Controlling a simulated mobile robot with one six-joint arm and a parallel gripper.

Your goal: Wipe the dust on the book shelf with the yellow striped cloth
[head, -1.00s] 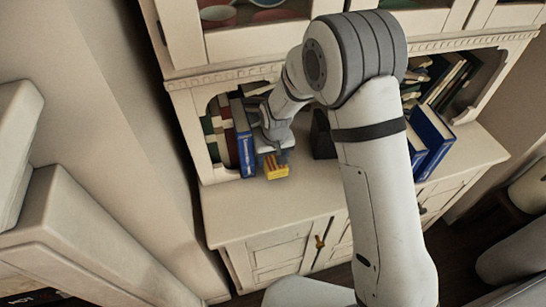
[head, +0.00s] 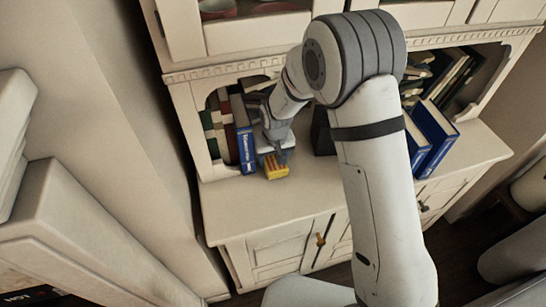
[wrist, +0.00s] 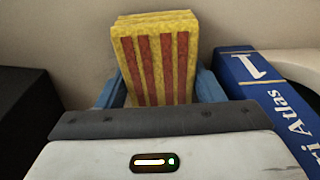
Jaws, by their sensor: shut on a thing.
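The yellow cloth with red stripes (wrist: 157,62) is folded into a block and stands between the two blue fingers of my gripper (wrist: 160,88) in the wrist view. My gripper is shut on it. In the head view the cloth (head: 276,167) is at or just above the shelf surface (head: 290,190); I cannot tell whether it touches. My gripper (head: 272,152) reaches down over the left part of the book shelf. I cannot make out any dust in these frames.
A blue book (head: 244,140) stands upright just left of my gripper, and it also shows close on the right in the wrist view (wrist: 270,105). A dark box (head: 322,133) stands to the right. More blue books (head: 432,138) lean farther right. The front of the shelf surface is clear.

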